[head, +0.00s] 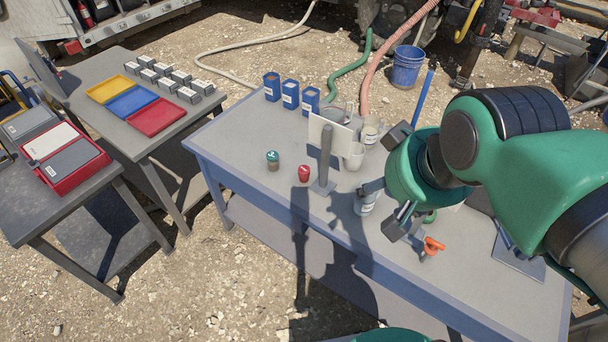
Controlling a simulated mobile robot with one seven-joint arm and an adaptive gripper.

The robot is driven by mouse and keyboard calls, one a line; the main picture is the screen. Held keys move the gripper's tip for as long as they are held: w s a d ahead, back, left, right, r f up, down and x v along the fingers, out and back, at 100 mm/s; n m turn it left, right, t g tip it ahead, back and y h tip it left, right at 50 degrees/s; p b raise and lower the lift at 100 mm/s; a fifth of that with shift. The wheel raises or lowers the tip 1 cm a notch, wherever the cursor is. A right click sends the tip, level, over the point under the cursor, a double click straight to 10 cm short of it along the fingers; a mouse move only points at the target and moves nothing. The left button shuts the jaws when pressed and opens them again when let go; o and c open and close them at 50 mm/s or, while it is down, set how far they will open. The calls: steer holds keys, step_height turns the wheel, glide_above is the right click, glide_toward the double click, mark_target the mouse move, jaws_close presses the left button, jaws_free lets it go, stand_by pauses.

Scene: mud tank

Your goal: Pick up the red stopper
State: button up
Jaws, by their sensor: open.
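The red stopper (304,173) appears to be the small red piece standing on the blue-grey table (230,150), near its front edge. A small green-topped container (272,160) stands to its left and a grey upright post (325,155) to its right. My gripper (381,208) is open, right of the stopper and apart from it. A pale cup (365,205) shows beside the fingers; I cannot tell if they touch it. An orange-red handled piece (432,246) lies right of my gripper. My arm hides part of the table's right side.
Several blue boxes (290,94) stand along the back edge. A white panel (328,135) and pale cups (354,156) stand behind the post. Side tables at left hold coloured trays (155,117) and a red case (85,178). The table's left end is clear.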

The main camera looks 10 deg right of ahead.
steer(key=w+a+r+m+g+h, duration=0.1)
steer(key=w+r+m, duration=0.1)
steer(key=w+r, duration=0.45)
steer(key=w+a+r+m, duration=0.1)
steer(key=w+r, duration=0.2)
steer(key=w, duration=0.7)
steer(key=m+g+h+p, duration=0.1)
steer(key=m+h, duration=0.1)
steer(key=m, duration=0.3)
glide_above(304, 169)
steer(key=s+a, duration=0.3)
steer(key=s, duration=0.1)
step_height(304, 169, down, 40)
steer(key=shift+w, duration=0.25)
steer(key=shift+f, duration=0.2)
steer(key=b+x, duration=0.1)
steer(key=x, duration=0.7)
steer(key=shift+f, duration=0.2)
